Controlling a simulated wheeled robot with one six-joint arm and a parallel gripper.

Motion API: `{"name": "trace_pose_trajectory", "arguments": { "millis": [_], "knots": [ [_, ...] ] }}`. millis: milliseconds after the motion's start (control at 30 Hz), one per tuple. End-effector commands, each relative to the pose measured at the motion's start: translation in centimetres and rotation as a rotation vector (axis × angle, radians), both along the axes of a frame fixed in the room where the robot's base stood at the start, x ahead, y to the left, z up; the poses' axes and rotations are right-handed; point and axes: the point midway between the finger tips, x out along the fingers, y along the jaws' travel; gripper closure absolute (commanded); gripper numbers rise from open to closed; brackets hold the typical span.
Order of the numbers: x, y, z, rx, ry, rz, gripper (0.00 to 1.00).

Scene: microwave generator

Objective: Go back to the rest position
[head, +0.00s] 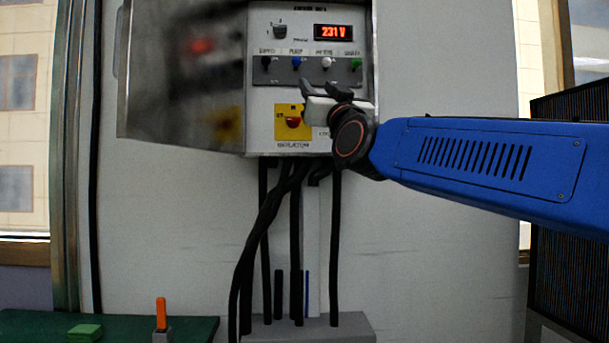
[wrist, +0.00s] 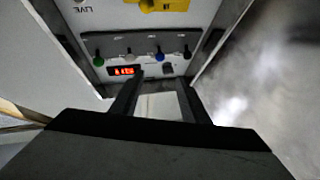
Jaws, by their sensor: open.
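My gripper (head: 318,88) is in front of the grey control panel (head: 262,130), below its row of levers, with its two dark fingers apart. In the wrist view my gripper (wrist: 157,92) points at the panel, which appears upside down. A pale surface shows between the fingers there; I cannot tell what it is. The panel has a red display (head: 333,32) reading 231 V and a small knob (head: 280,31). Below are black, blue, white and green levers (head: 296,64). A red isolator switch (head: 293,122) sits on a yellow plate. I cannot tell whether the fingers touch the panel.
The cabinet door (head: 185,80) stands open at the left, with blurred reflections. Black cables (head: 265,230) run down to a grey box (head: 330,328). A green surface (head: 125,328) at lower left holds a green block (head: 85,331) and an orange-handled item (head: 161,313). A dark ribbed unit (head: 570,280) stands right.

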Motion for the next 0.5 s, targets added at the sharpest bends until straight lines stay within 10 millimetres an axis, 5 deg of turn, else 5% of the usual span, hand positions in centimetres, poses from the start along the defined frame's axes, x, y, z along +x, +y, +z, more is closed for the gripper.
{"name": "trace_pose_trajectory", "arguments": {
  "millis": [133,233,500],
  "knots": [
    [0.1,-0.1,-0.6,-0.009,0.015,0.001,0.59],
    [0.2,-0.7,-3.0,-0.041,0.078,0.005,0.59],
    [-0.2,-4.5,-17.9,-0.187,0.442,0.011,0.59]
  ]
}}
